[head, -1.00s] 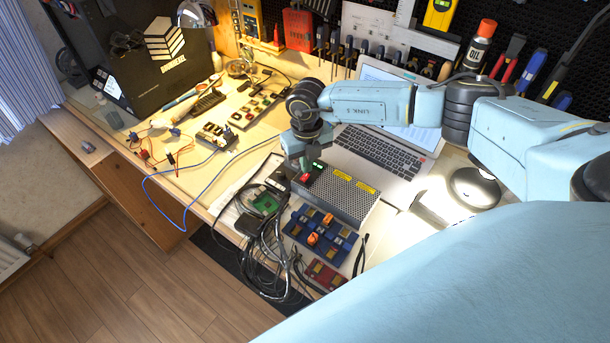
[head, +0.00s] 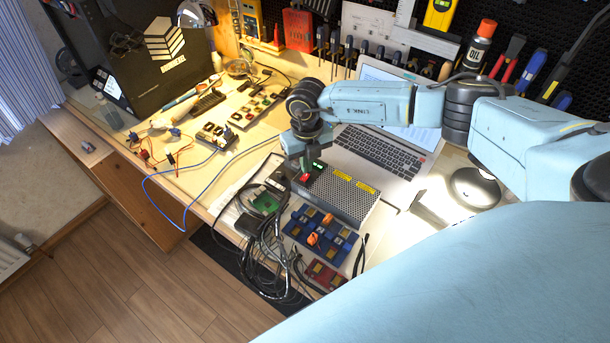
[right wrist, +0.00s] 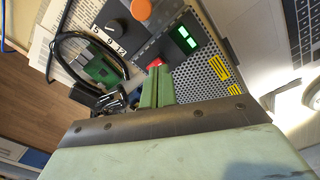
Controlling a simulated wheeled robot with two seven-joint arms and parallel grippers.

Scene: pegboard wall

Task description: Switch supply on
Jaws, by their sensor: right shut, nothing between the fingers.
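The supply (head: 345,195) is a grey perforated metal box with yellow labels, standing on the bench in front of the laptop. In the right wrist view its casing (right wrist: 205,82) carries a red switch (right wrist: 155,63), a bright green display (right wrist: 186,38), an orange knob (right wrist: 139,9) and a black dial (right wrist: 115,28) marked 5, 9 and 12. My right gripper (head: 306,166) is shut and empty, pointing down at the switch end of the supply. In the right wrist view its green fingertips (right wrist: 157,74) are right at the red switch, partly covering it; contact is unclear. My left gripper is out of view.
An open laptop (head: 377,150) stands behind the supply. A blue module board (head: 320,236), black cables (head: 262,255) and a green circuit board (head: 264,203) lie close in front and to the left. A round black-topped object (head: 475,187) stands at right.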

